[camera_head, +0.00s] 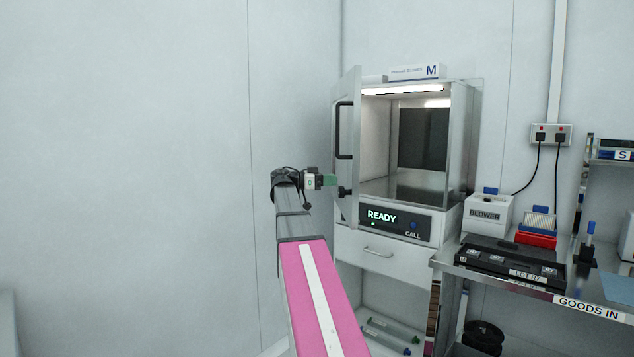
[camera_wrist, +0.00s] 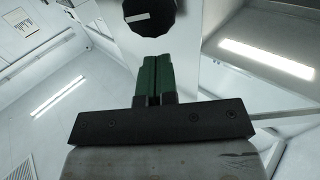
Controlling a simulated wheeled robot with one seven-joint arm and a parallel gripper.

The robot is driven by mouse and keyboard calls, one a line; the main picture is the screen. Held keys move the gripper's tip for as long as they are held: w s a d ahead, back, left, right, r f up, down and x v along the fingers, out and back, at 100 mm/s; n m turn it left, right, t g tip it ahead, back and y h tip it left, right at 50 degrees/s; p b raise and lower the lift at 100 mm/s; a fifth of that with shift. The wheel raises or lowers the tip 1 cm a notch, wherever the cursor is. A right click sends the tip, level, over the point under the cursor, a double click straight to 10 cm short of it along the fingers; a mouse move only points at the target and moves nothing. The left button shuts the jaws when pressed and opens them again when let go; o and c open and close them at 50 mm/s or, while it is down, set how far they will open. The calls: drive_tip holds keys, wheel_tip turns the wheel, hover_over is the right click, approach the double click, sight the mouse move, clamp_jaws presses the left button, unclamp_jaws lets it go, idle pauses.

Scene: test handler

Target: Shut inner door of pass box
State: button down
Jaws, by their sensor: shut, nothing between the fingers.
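The pass box (camera_head: 418,150) stands against the wall, lit inside, with a "READY" panel (camera_head: 395,219) below its opening. Its inner door (camera_head: 346,185) is open, hinged at the left and swung out toward me, with a black bar handle (camera_head: 343,130) and a black knob (camera_head: 345,192) low down. My gripper (camera_head: 330,180) is shut and empty, at the left of the door's lower part, close to the knob. In the wrist view the green fingertips (camera_wrist: 155,62) are together, just below a black knob (camera_wrist: 150,14) with a white mark. I cannot tell whether they touch it.
A steel bench (camera_head: 500,276) marked "GOODS IN" stands at the right, with a blower box (camera_head: 487,213), a red rack (camera_head: 537,238) and a black tray (camera_head: 512,262). A drawer (camera_head: 380,252) is under the panel. The space left of my arm is clear.

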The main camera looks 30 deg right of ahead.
sight(349, 180)
drive_tip(key=shift+x, duration=2)
drive_tip(key=shift+s+d, duration=0.2)
drive_tip(key=shift+d, duration=0.05)
drive_tip(key=s+d+n+t, duration=0.1)
drive_tip(key=d+n+t, duration=0.3)
drive_tip(key=d, duration=1.5)
drive_tip(key=s+d+n+t, duration=0.2)
drive_tip(key=d+t, duration=0.6)
drive_tip(key=d, duration=1.1)
drive_tip(key=shift+s+d+n+h, duration=0.3)
drive_tip(key=shift+d+n, duration=0.1)
drive_tip(key=shift+n, duration=0.5)
drive_tip(key=shift+a, duration=0.1)
